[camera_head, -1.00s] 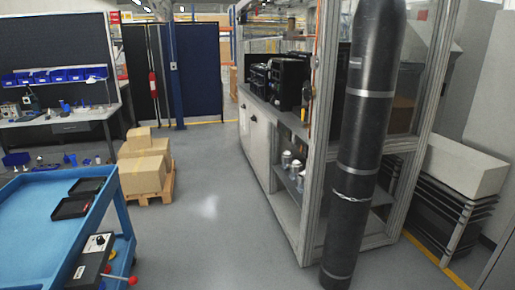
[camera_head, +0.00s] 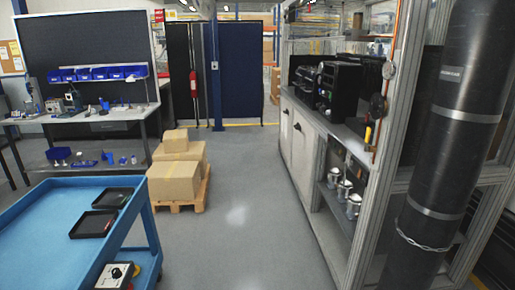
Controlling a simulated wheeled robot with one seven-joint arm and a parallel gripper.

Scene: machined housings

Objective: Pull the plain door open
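Pale cabinet doors stand closed in the low front of the grey-framed workbench at the right of the head view. I cannot tell from here which one is the plain door. The doors are some way ahead, beyond open floor. My gripper is not in view.
A tall black cylinder (camera_head: 447,130) with a chain stands close at right. A blue trolley (camera_head: 45,225) with black trays is at near left. Cardboard boxes (camera_head: 174,181) sit on a pallet (camera_head: 203,194). Grey floor (camera_head: 245,215) between them is clear.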

